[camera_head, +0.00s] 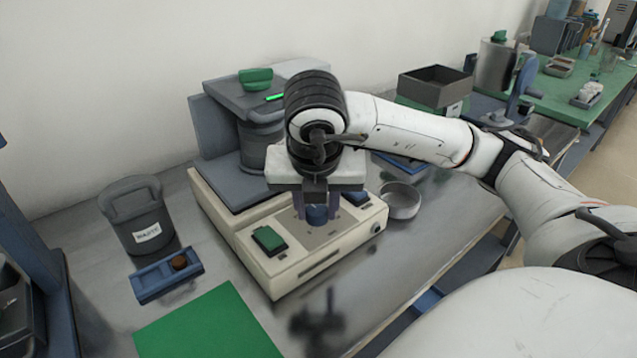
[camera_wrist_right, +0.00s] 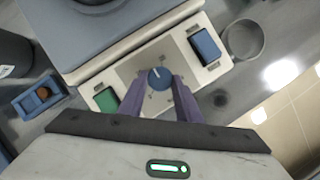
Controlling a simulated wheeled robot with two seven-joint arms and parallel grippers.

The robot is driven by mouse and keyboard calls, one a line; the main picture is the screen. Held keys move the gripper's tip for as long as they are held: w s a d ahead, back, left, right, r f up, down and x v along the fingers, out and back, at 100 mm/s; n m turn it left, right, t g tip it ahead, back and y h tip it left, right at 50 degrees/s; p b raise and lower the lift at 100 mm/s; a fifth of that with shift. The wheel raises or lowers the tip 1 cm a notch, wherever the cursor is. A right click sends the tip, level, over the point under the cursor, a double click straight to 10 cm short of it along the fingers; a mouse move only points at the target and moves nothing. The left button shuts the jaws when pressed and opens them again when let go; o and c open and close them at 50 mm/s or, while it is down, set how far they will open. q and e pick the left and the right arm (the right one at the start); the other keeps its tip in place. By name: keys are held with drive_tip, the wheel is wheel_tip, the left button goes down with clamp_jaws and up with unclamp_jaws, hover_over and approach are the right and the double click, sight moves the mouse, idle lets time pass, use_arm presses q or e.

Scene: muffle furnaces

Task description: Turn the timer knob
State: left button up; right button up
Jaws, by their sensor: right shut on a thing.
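The timer knob (camera_head: 317,214) is a round blue dial on the sloped front panel of a cream-coloured machine (camera_head: 318,262). In the right wrist view the knob (camera_wrist_right: 159,77) shows a white pointer line and sits on a light plate with markings. My right gripper (camera_head: 317,207) comes down from above, its two purple fingers on either side of the knob and shut on it. In the right wrist view the fingertips (camera_wrist_right: 159,82) flank the knob. A green switch (camera_head: 269,240) is left of the knob and a blue switch (camera_head: 357,197) is right of it. My left gripper is not in view.
A grey waste bin (camera_head: 137,218) and a small blue tray (camera_head: 166,277) stand left of the machine. A green mat (camera_head: 208,325) lies in front. A round metal dish (camera_head: 401,200) stands close on the right. The bench front right is clear.

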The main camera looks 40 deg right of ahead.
drive_tip(key=shift+a+r+m+p, duration=0.1)
drive_tip(key=shift+r+m+p, duration=0.4)
drive_tip(key=shift+p, duration=0.1)
drive_tip(key=shift+w+f+m+g+p, duration=0.15)
drive_tip(key=shift+m+g+p, duration=0.35)
drive_tip(key=shift+m+p, duration=0.55)
drive_tip(key=m+h+p, duration=0.1)
drive_tip(key=m+p, duration=0.1)
drive_tip(key=shift+w+f+g+p, duration=0.1)
drive_tip(key=shift+g+p, duration=0.2)
drive_tip(key=shift+g, duration=0.1)
drive_tip(key=shift+m+p, duration=0.35)
drive_tip(key=shift+p, duration=0.1)
use_arm(q)
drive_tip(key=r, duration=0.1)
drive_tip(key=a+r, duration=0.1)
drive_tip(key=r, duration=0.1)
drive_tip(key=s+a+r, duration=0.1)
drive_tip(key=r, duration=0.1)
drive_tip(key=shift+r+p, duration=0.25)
drive_tip(key=shift+p, duration=0.1)
use_arm(e)
drive_tip(key=shift+f+m+g, duration=0.15)
drive_tip(key=shift+m+g, duration=0.15)
drive_tip(key=shift+m, duration=0.1)
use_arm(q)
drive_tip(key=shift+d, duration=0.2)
use_arm(e)
drive_tip(key=shift+f, duration=0.1)
